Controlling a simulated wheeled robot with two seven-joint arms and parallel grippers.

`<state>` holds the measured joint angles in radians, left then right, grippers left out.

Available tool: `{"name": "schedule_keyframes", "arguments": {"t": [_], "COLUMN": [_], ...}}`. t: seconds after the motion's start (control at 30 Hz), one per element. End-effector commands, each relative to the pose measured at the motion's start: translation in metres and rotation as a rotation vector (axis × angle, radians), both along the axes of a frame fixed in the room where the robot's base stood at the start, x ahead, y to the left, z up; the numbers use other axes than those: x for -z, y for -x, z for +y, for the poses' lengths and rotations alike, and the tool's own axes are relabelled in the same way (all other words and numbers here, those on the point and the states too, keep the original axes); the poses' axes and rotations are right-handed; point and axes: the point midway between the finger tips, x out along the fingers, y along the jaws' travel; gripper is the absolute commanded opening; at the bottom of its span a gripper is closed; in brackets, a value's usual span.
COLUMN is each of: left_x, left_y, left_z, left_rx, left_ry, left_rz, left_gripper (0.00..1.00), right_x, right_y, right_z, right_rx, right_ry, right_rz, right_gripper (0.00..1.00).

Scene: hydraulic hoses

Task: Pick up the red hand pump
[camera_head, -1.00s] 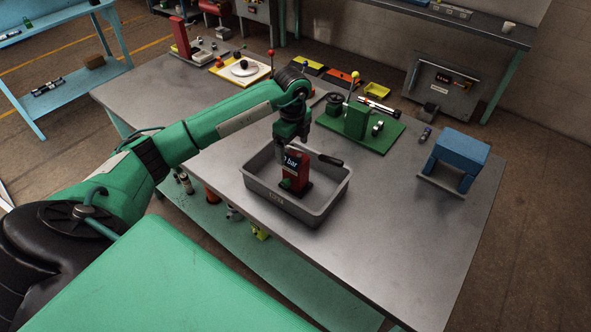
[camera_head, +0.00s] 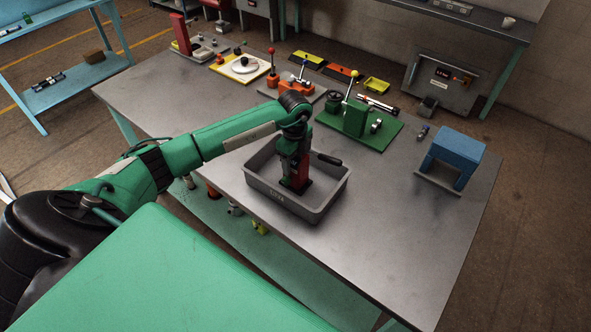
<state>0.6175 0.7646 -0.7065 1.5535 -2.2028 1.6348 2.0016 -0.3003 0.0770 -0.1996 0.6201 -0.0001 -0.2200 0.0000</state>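The red hand pump (camera_head: 301,174) stands upright in the grey tray (camera_head: 289,207) on the metal table, its dark handle (camera_head: 329,159) reaching toward the right rim. My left arm comes in from the left and bends down over the tray. My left gripper (camera_head: 292,168) is lowered right at the pump and hides most of its red body and its label. The fingertips are too dark and hidden to tell whether they are open or closed, or touch the pump. My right gripper is not in view.
Behind the tray is a green-based fixture (camera_head: 358,122) with a yellow-knobbed lever. A blue stand (camera_head: 453,157) is at the right. An orange lever unit (camera_head: 293,86) and a yellow-edged plate (camera_head: 241,69) are farther back. The table's front right is clear.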

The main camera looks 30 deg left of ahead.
Motion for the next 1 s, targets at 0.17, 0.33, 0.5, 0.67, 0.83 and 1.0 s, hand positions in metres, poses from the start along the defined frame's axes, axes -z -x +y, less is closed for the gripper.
{"name": "schedule_keyframes", "arguments": {"t": [0.17, 0.33, 0.5, 0.67, 0.83, 1.0], "left_x": [-0.001, -0.002, -0.003, -0.012, -0.036, -0.081], "left_y": [0.0, -0.001, -0.001, -0.002, -0.002, -0.003], "left_z": [0.0, 0.0, 0.0, 0.0, 0.001, 0.001], "left_rx": [0.0, -0.001, 0.0, -0.001, -0.001, 0.0], "left_ry": [0.0, 0.0, 0.0, 0.001, -0.001, 0.0], "left_rz": [-0.001, -0.003, -0.003, -0.006, -0.008, -0.012], "left_gripper": [0.03, 0.0, 0.0, 0.0, 0.0, 0.0], "right_x": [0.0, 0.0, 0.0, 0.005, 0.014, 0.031], "right_y": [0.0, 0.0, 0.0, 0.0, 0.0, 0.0], "right_z": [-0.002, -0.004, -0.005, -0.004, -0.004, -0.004], "right_rx": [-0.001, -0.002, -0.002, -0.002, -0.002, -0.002], "right_ry": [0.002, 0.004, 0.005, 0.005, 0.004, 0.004], "right_rz": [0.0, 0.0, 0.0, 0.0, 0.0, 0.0], "right_gripper": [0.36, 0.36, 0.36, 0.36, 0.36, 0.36]}}
